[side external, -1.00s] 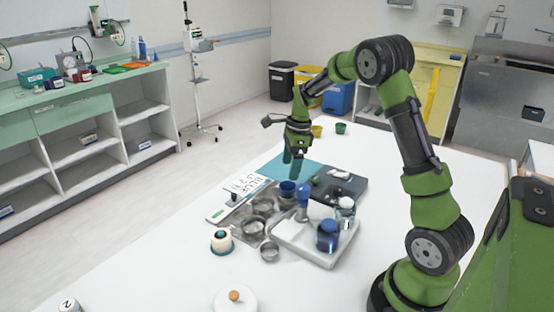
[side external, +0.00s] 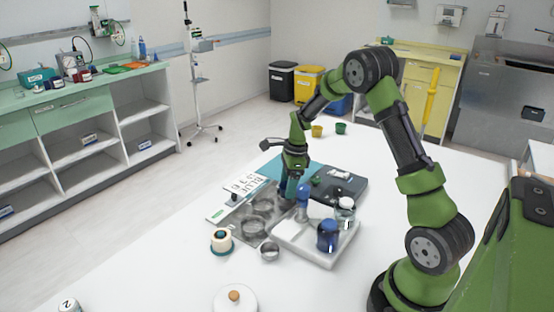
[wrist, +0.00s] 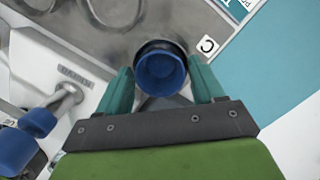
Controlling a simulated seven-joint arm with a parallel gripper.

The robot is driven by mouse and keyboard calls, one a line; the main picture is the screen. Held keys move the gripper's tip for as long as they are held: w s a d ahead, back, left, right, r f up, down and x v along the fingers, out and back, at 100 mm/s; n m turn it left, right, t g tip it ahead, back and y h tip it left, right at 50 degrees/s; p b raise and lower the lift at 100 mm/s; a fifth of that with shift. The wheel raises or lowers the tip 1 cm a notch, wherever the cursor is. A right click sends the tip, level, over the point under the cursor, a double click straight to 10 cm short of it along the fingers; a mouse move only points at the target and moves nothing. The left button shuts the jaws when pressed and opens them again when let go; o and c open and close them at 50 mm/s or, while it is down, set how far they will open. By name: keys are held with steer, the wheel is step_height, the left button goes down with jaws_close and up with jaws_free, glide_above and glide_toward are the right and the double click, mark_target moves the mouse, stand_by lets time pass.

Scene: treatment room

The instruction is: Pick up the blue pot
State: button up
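The blue pot (wrist: 160,70) shows in the wrist view as a round, open-topped cup, seated in a dark ring on the grey metal rack. My gripper (wrist: 161,78) is open, with one teal finger on each side of the pot. Small gaps show between fingers and pot; I see no clear contact. In the side view my gripper (side external: 287,188) points down over the rack, and its fingers mostly hide the pot.
The rack's other rings (side external: 255,222) look empty. A dark grey case (side external: 340,184) lies behind. A lettered card (side external: 247,184) and a teal mat (wrist: 270,75) are nearby.

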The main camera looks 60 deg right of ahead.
steer(key=c, duration=0.7)
